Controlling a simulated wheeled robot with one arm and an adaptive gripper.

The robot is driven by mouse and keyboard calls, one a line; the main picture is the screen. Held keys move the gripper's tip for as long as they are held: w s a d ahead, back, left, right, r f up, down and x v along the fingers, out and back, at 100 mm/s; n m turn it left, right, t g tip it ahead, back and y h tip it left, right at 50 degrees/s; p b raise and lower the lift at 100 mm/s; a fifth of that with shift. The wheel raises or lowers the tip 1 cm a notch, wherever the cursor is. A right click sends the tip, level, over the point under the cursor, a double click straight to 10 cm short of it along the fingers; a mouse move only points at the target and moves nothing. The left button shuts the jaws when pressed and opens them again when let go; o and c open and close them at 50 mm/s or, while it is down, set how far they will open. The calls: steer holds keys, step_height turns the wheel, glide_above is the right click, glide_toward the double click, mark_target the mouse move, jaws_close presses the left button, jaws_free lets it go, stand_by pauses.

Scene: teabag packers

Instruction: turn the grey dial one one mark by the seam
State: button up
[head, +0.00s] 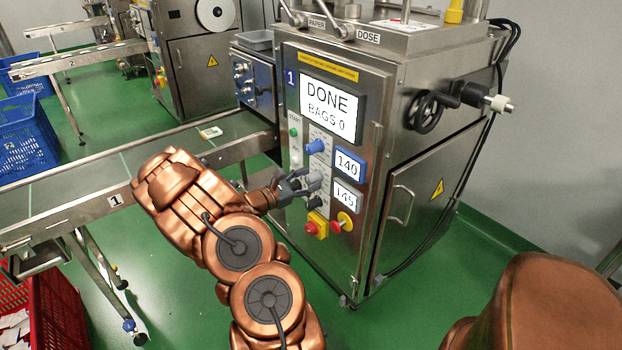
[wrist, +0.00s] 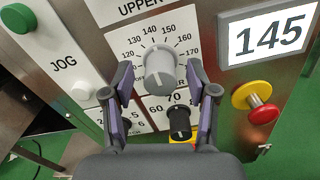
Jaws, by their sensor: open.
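The grey dial (wrist: 160,70) sits on a white plate with a printed scale, its numbers running from about 120 to 170. Its pale pointer line is near the top, around 140 to 150. My gripper (wrist: 161,100) is open in the wrist view, with one finger left of the dial and one right of it. The fingertips reach about the dial's lower half, and a gap shows on both sides. In the head view my gripper (head: 302,184) is at the machine's front panel and largely hides the grey dial. The display beside it (wrist: 268,34) reads 145.
A black dial (wrist: 180,122) sits just below, close to the right finger. A red stop knob (wrist: 262,110) is to the right. A blue dial (head: 315,147) is above, beside a 140 display (head: 349,165). The main screen (head: 328,106) reads DONE, BAGS 0. A conveyor (head: 130,160) runs left.

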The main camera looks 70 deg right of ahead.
steer(key=v, duration=1)
steer(key=shift+a, duration=0.15)
steer(key=shift+w, duration=0.1)
